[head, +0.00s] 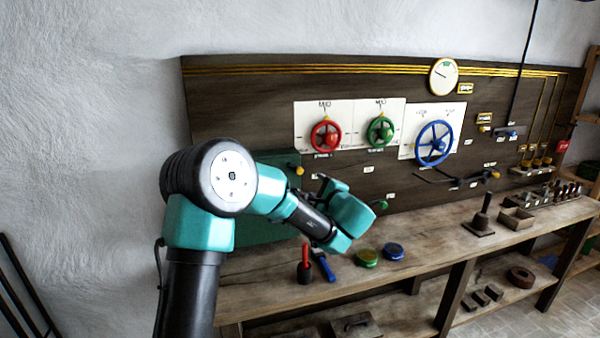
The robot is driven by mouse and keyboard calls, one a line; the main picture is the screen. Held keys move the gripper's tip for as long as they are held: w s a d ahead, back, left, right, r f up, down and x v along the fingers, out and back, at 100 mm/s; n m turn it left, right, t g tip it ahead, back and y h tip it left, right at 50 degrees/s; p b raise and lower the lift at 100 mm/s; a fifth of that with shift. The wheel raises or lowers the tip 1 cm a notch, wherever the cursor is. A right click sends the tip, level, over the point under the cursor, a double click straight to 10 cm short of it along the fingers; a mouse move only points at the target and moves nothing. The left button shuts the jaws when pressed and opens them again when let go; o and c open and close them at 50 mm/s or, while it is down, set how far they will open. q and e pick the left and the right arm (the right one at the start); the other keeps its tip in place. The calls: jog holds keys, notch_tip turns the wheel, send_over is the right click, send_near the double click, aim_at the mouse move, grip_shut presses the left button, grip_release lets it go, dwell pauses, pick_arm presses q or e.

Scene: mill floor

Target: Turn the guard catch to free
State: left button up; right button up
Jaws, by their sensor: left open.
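I cannot tell for certain which fitting is the guard catch. A dark green box (283,161) on the panel has a small yellow knob (299,170) at its right edge, and my left arm hides much of the box. A dark lever with a yellow end (494,175) sits lower right on the panel, below the blue handwheel (434,143). My left gripper (328,184) is open in front of the panel, right of the yellow knob, partly hidden by its own wrist. No object shows in it. My right gripper is not in view.
A red handwheel (325,136) and a green handwheel (380,131) are on the panel. The wooden bench (432,235) holds a red-handled tool (305,262), a blue tool (323,265), a green disc (367,257), a blue disc (393,251) and metal blocks at right.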

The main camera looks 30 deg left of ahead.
aim_at(300, 172)
pick_arm(q)
jog(key=x, duration=1.3)
jog(key=shift+w+a, duration=0.25)
jog(key=shift+c, duration=0.5)
jog(key=c, duration=0.8)
jog(key=shift+m, duration=0.4)
jog(key=m, duration=0.4)
jog(key=shift+t, duration=0.4)
jog(key=m+t, duration=0.1)
jog(key=m, duration=0.5)
jog(key=shift+s+m, duration=0.1)
jog(key=shift+m, duration=0.3)
